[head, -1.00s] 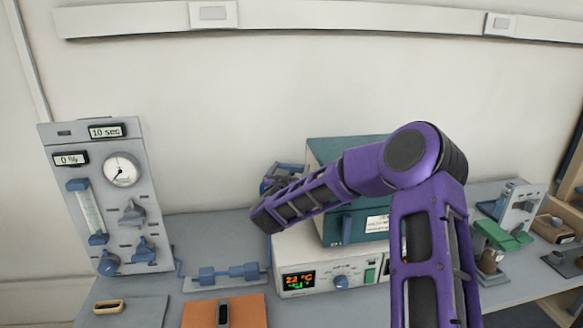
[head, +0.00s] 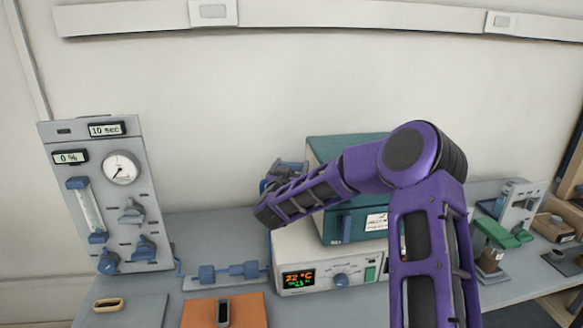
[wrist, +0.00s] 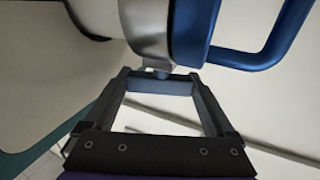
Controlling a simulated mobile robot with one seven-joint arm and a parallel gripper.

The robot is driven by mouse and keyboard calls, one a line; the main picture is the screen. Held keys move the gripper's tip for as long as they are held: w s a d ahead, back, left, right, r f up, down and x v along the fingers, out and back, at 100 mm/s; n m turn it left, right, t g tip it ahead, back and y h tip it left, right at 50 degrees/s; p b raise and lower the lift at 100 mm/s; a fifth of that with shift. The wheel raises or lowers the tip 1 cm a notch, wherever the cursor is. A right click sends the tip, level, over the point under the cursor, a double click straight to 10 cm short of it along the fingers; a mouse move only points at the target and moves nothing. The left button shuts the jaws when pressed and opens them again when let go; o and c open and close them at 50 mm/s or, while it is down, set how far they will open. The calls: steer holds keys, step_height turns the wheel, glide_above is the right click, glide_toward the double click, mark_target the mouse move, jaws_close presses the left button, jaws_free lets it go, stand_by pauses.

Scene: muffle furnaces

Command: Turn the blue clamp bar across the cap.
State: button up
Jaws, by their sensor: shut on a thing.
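In the wrist view, my gripper (wrist: 160,82) has its two fingers against the ends of a short blue bar (wrist: 160,87), which looks like the clamp bar. Just beyond it is a round silver metal part, the cap (wrist: 145,30), with a dark blue ring (wrist: 193,30) next to it. A small stub joins the bar to the round part. In the head view, my purple forearm hides the gripper, the bar and most of the cap at the furnace's left side.
A blue curved handle (wrist: 275,45) stands close at the right in the wrist view. The teal furnace (head: 345,148) sits on a white controller (head: 310,265) reading 22 °C. A gas panel (head: 105,195) stands at left, and an orange mat (head: 195,315) lies in front.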

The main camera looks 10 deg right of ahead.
steer(key=shift+a+f+n+t+y+b, duration=0.25)
steer(key=shift+n+y+b, duration=0.25)
steer(key=shift+b, duration=0.4)
steer(key=n+y+b, duration=0.1)
steer(key=b, duration=0.1)
steer(key=y+b, duration=0.2)
steer(key=shift+d+n+t, duration=0.2)
steer(key=shift+n+t, duration=0.05)
steer(key=shift+n, duration=0.15)
steer(key=y+b, duration=0.1)
steer(key=n+y+b, duration=0.1)
steer(key=shift+r+n+y, duration=0.25)
steer(key=shift+n+y, duration=0.05)
steer(key=shift+y, duration=0.1)
steer(key=o, duration=1.1)
steer(key=shift+c, duration=0.2)
steer(key=s, duration=1.7)
steer(key=shift+s+b, duration=0.2)
steer(key=shift+b, duration=0.1)
